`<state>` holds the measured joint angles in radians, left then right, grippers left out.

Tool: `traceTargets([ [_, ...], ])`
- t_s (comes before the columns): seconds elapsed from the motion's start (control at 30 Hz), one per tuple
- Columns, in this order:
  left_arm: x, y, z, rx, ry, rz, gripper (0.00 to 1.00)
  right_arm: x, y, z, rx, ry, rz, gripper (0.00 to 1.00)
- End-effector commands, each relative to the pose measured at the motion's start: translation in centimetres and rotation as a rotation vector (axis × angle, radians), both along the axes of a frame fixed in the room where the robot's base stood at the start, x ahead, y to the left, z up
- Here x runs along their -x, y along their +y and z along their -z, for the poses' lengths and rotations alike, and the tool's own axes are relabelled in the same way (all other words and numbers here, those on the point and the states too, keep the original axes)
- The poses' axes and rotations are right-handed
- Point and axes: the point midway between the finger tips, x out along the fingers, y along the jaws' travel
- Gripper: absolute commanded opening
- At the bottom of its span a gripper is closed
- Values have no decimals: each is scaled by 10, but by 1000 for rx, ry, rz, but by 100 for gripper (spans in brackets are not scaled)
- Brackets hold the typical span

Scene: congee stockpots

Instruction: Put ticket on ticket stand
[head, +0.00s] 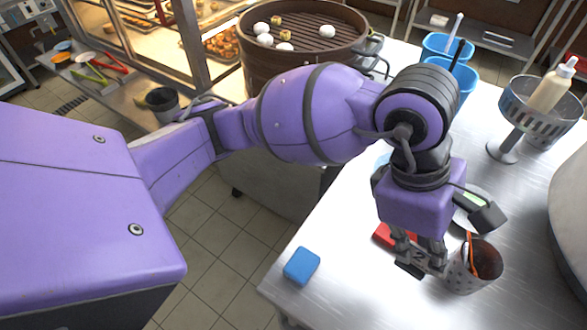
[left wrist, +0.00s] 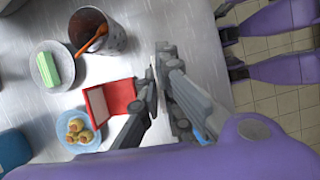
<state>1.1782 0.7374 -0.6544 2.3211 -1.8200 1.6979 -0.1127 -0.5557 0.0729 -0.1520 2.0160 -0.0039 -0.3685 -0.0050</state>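A red piece with a white face (left wrist: 97,103), which may be the ticket or its stand, lies on the steel counter; in the head view only a red part of it (head: 384,237) shows beside my left gripper (head: 422,266). In the left wrist view my left gripper (left wrist: 155,72) points down just right of the red piece, apart from its white face. Its two fingertips are close together, and I cannot tell whether something thin is between them. No separate ticket can be made out for sure. My right gripper is not in view.
A speckled cup (head: 468,283) with an orange-handled utensil stands close beside the left gripper. A plate with a green block (left wrist: 52,70) and a blue plate of round buns (left wrist: 78,130) are near. A blue sponge (head: 301,266) lies near the counter's edge, with bare counter around it.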

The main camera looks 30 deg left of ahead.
Motion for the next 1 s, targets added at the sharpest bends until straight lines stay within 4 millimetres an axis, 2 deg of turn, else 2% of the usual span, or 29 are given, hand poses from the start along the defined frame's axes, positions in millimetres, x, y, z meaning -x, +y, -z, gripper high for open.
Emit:
traceTargets([
  [0.13,-26,8,13,-2,5,-12,0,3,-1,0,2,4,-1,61],
  [0.37,-82,19,38,-1,5,-11,0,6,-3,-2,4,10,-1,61],
  [0.53,-109,24,70,0,4,-8,0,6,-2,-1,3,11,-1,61],
  [0.7,-125,27,88,0,0,-6,0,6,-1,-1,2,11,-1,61],
  [0.87,-131,28,96,0,0,-5,0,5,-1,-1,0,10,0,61],
  [1.0,-133,29,114,0,1,-6,0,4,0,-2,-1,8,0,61],
])
